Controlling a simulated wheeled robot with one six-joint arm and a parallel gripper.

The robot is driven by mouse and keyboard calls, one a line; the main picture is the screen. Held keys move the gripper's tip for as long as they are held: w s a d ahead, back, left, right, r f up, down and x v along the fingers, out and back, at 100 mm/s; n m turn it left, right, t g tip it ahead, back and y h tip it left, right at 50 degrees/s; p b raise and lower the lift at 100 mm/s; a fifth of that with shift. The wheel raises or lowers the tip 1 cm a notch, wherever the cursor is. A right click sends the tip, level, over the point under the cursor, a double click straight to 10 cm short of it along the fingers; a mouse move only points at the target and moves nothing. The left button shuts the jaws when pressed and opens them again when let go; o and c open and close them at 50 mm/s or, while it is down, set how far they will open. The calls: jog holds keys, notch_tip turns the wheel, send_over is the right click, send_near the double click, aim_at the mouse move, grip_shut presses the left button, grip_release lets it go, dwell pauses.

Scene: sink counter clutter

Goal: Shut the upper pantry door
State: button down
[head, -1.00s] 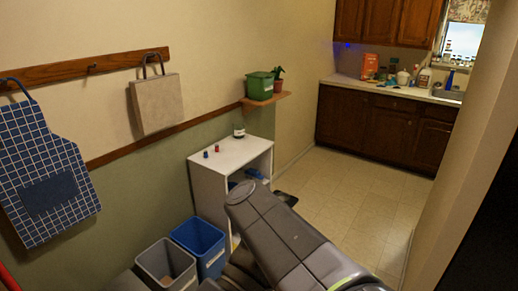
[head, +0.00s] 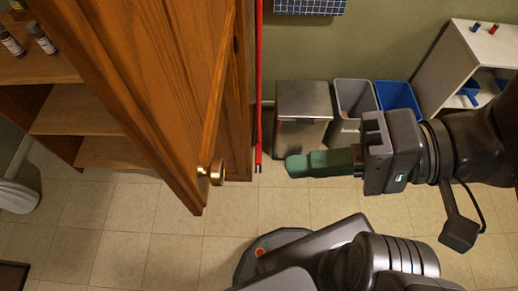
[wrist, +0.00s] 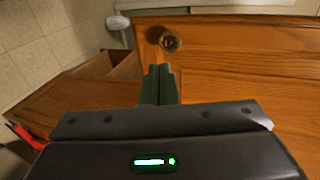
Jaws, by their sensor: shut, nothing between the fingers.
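The upper pantry door (head: 140,75) is a brown wooden panel standing open, swung out from the pantry, in the left half of the head view. Its round brass knob (head: 216,172) is near its lower free edge. In the wrist view the door (wrist: 245,75) fills the right side, with the knob (wrist: 170,42) just beyond my fingertips. My gripper (head: 290,166) has green fingers, shut and empty, to the right of the door and apart from the knob in the head view. In the wrist view the fingers (wrist: 158,72) point toward the door.
Open pantry shelves (head: 75,110) with small bottles (head: 42,38) are left of the door. A steel bin (head: 303,105), a grey bin (head: 353,105) and a blue bin (head: 398,98) stand by the wall. A red pole (head: 258,90) is beside the pantry. Tiled floor is clear in front.

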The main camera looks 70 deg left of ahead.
aim_at(224, 170)
jog(key=shift+r+p+x, duration=0.2)
jog(key=shift+p+x, duration=0.2)
jog(key=shift+x, duration=0.7)
jog(key=shift+r+p+x, duration=0.2)
jog(key=shift+p+x, duration=0.15)
jog(key=shift+x, duration=0.8)
jog(key=shift+r+p+x, duration=0.2)
jog(key=shift+p+x, duration=0.2)
jog(key=shift+x, duration=0.7)
jog(key=shift+s+a, duration=0.15)
jog(key=shift+s, duration=0.15)
